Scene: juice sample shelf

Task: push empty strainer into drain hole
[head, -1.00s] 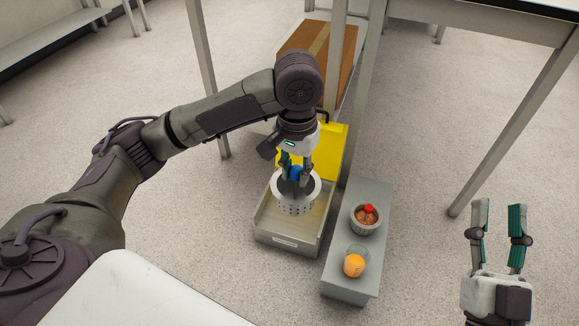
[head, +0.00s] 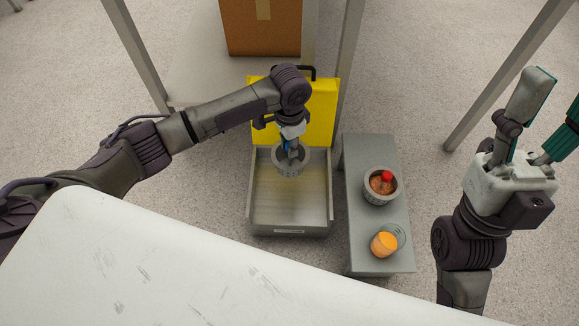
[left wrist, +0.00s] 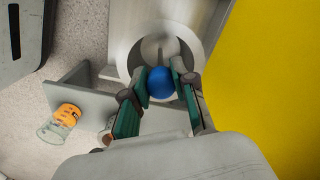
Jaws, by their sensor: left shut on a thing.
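The empty strainer (head: 290,167) is a grey perforated cup with a blue round knob (left wrist: 161,83). My left gripper (head: 290,147) is shut on the knob from above, its fingers on both sides in the left wrist view. The strainer is upright at the back of the shallow grey basin (head: 290,228). I cannot tell whether it touches the basin floor. The drain hole is not visible. My right gripper (head: 556,108) is open and empty at the right, away from the basin.
A yellow panel (head: 318,105) stands behind the basin. A narrow grey bench (head: 371,155) on the right holds a second strainer (head: 380,197) with reddish contents and a red knob, and a glass of orange juice (head: 384,244). A white tabletop (head: 180,275) fills the front.

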